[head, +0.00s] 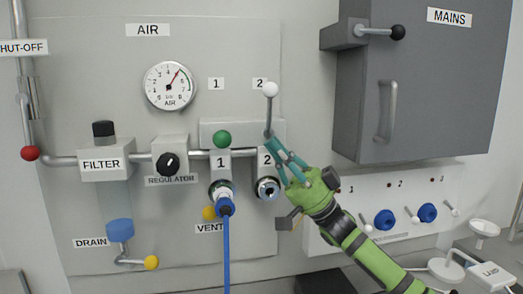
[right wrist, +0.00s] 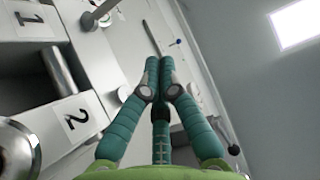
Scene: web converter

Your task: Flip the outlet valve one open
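Outlet one is the plate (head: 221,162) marked 1, with a green ball knob (head: 222,139) at its top. The knob's lever is hidden or seen end-on. Outlet two, marked 2 (head: 265,158), stands to its right, with an upright lever topped by a white ball (head: 270,89). My right gripper (head: 276,145) is in front of outlet two's upper right, to the right of the green knob and apart from it. In the right wrist view its fingertips (right wrist: 160,64) meet with nothing visible between them. My left gripper is not in view.
A blue hose (head: 226,255) hangs from outlet one's coupling. The grey mains box (head: 425,85) juts out at the upper right. The filter (head: 104,165) and regulator (head: 168,158) are at the left.

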